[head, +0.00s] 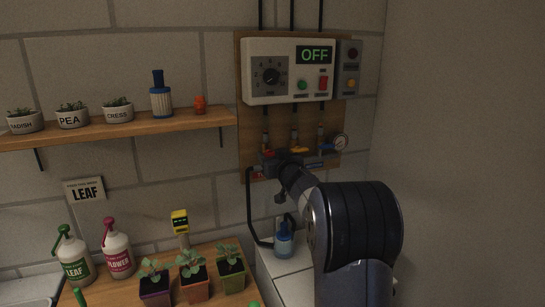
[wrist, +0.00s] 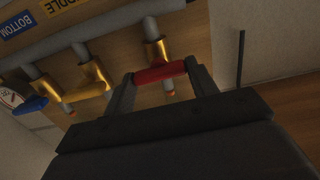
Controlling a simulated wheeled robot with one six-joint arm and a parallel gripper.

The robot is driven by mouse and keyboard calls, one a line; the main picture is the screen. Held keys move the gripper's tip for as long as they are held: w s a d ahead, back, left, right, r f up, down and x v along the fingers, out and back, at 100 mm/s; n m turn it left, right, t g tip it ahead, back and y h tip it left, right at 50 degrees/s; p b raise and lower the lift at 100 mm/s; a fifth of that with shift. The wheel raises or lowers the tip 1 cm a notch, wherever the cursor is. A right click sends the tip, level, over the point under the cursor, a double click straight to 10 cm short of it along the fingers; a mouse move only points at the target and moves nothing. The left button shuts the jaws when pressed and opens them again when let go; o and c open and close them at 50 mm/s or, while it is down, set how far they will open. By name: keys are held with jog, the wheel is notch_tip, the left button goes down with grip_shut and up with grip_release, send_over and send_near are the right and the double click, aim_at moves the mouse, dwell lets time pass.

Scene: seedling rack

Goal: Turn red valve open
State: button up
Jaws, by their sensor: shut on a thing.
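The red valve has a red lever handle (wrist: 160,73) on a brass body (wrist: 157,50), seen close up in the wrist view. The handle lies crosswise to its pipe. My gripper (wrist: 161,76) is shut on this handle, one finger at each end of it. In the head view my gripper (head: 278,157) is at the lower left of the wooden valve board (head: 247,130) and hides the red handle. The yellow valve handle (wrist: 84,92) and blue valve handle (wrist: 30,106) are beside it in the wrist view, apart from my fingers.
A control box (head: 255,55) above the valves reads OFF. A pressure gauge (head: 341,141) is right of the valves. A black hose (head: 250,215) hangs down left of my arm to a blue bottle (head: 284,242). A shelf (head: 150,130) with pots is at left.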

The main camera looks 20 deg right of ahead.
jog(key=shift+a+f+n+b, duration=0.15)
jog(key=shift+n+b, duration=1.2)
jog(key=shift+n, duration=3.05)
jog(key=shift+f+n+b, duration=0.1)
jog(key=shift+n+b, duration=1.25)
jog(key=shift+n, duration=3.05)
jog(key=o, duration=1)
jog(key=shift+s, duration=0.1)
